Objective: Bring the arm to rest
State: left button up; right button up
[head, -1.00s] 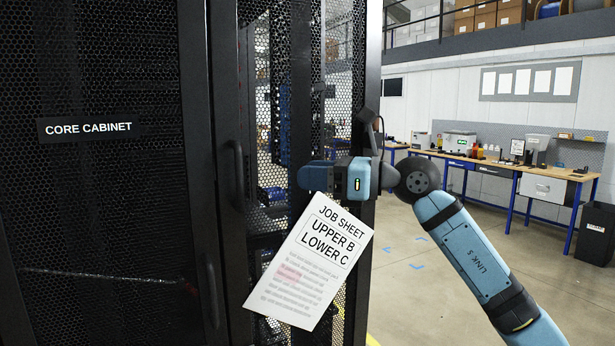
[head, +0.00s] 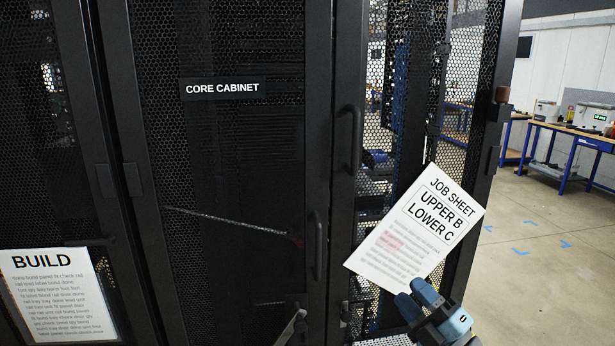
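My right gripper (head: 414,296) is low in the head view, right of centre, with its blue fingertips pointing up and left. It overlaps the lower edge of the job sheet (head: 416,226) in the picture. I cannot tell whether it touches the sheet or how wide its fingers stand. My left gripper cannot be made out.
The black core cabinet (head: 222,150) with mesh doors and upright handles (head: 352,140) fills the middle. A "BUILD" sheet (head: 60,297) is at lower left. A workbench (head: 575,135) stands at the back right.

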jog(key=s+d+f+m+h, duration=0.1)
jog(key=s+f+m+h, duration=0.25)
jog(key=f, duration=0.25)
jog(key=s+f+m+g+h+p, duration=0.1)
jog(key=s+f+m+h, duration=0.1)
jog(key=f+m, duration=0.35)
jog(key=s+d+f+m+h, duration=0.1)
jog(key=s+f+m+h, duration=0.25)
jog(key=f, duration=0.25)
jog(key=s+a+f+m+g+h, duration=0.1)
jog(key=s+f+m+g, duration=0.5)
jog(key=s+f, duration=0.9)
jog(key=shift+s+a+f+m+g+h+p, duration=0.25)
jog(key=shift+s+m+h+p, duration=0.2)
jog(key=shift+m, duration=0.6)
jog(key=shift+r, duration=0.1)
